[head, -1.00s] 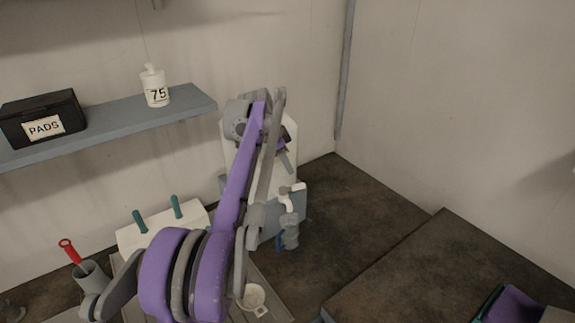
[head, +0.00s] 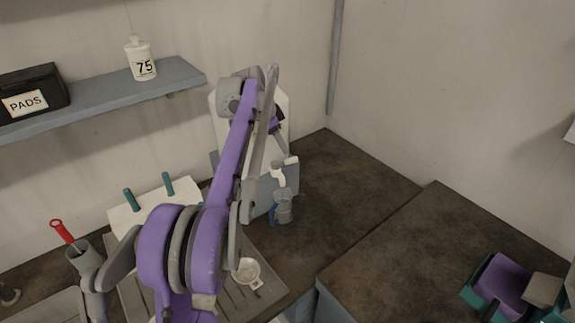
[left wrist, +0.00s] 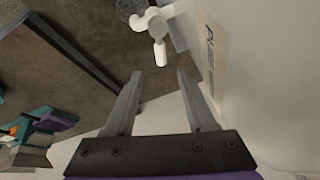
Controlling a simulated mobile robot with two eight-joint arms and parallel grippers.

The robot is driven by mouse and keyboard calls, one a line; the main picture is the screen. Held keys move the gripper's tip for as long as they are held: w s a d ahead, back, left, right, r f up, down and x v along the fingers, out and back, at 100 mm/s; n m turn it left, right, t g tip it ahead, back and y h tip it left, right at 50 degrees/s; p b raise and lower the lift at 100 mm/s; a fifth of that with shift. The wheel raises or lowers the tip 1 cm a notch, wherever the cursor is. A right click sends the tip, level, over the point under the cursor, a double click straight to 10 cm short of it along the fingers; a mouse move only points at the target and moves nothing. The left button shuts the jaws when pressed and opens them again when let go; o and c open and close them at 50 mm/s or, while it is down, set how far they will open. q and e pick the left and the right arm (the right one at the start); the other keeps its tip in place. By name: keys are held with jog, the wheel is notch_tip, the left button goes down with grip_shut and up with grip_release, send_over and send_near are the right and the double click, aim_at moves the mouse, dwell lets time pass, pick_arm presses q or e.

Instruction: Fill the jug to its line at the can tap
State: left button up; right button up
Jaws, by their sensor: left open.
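The jug (head: 282,208), clear blue-grey with a blue handle, stands upright on the dark counter under the white can tap (head: 279,175). The tap is on the front of the white can (head: 222,130), which stands against the wall. Its fill line and water level are too small to tell. My left gripper (head: 281,141) is in front of the can, above the tap, and partly hidden by my arm. In the left wrist view the open, empty fingers (left wrist: 156,80) point towards the white tap (left wrist: 157,25), apart from it. My right gripper is not in view.
A shelf (head: 180,80) at left holds a black PADS box (head: 40,85) and a white bottle marked 75 (head: 141,60). A grey ribbed tray (head: 262,262) with a small white dish (head: 246,272) lies below. The right counter (head: 420,250) is mostly clear.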

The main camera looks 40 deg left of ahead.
aim_at(291, 159)
pick_arm(q)
jog(key=x, duration=0.8)
jog(key=shift+w+f, duration=0.25)
jog(key=shift+f, duration=0.05)
grip_shut()
dwell(1.0)
